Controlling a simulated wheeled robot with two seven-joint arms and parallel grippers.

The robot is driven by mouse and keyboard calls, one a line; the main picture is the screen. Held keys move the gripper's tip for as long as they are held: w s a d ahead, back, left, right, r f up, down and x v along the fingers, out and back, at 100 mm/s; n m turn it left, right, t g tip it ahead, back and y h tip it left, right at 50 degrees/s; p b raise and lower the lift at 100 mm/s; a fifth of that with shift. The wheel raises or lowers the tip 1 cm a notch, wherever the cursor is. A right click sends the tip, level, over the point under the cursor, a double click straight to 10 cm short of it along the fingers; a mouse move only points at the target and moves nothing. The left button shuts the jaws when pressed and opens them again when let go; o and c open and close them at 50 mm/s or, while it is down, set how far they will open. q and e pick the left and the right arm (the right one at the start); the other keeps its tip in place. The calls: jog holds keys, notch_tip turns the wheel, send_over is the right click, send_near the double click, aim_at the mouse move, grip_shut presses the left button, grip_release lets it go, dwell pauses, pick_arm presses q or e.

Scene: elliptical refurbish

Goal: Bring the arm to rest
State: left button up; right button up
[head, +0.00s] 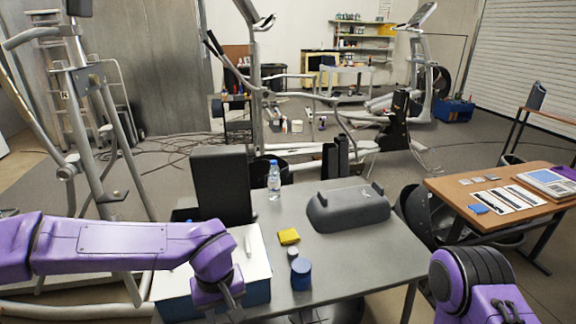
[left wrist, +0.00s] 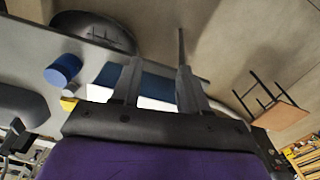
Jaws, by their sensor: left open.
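My purple left arm comes in from the left in the head view, and its gripper (head: 232,302) points down beside the blue and white box near the table's front left. In the left wrist view the two fingers of my left gripper (left wrist: 156,88) are spread apart, with nothing seen held between them. My purple right arm (head: 470,285) shows at the lower right of the head view. Its fingertips are not clearly visible.
The grey table (head: 365,250) holds a blue cylinder (head: 301,274), a yellow cloth (head: 289,236), a bottle (head: 274,180), a dark grey device (head: 347,206) and a blue-and-white box (head: 257,262). A wooden desk (head: 450,188) stands at right. Exercise machines stand behind.

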pick_arm(q)
jog(key=s+a+f+n+t+y+b, duration=0.1)
jog(key=s+a+f+n+t+y, duration=0.2)
jog(key=f, duration=0.7)
jog(key=s+a+f+n+t+b, duration=0.15)
jog(key=a+f+n, duration=0.3)
jog(key=f, duration=0.55)
jog(key=s+a+f+m+b, duration=0.1)
jog(key=s+a+f, duration=0.2)
jog(key=s, duration=0.2)
jog(key=s+a+f+m+g+b, duration=0.1)
jog(key=s+a+f+m, duration=0.1)
jog(key=s, duration=0.4)
jog(key=s+a+f+m+b, duration=0.1)
jog(key=s+a+f+m, duration=0.1)
jog(key=s+a+f, duration=0.2)
notch_tip(320, 180, down, 2)
jog(key=shift+s+a+f, duration=0.1)
jog(key=shift+s+a, duration=0.15)
jog(key=shift+s, duration=0.9)
pick_arm(e)
notch_tip(320, 180, down, 6)
jog(key=shift+w, duration=0.25)
pick_arm(q)
jog(key=shift+m+g, duration=0.25)
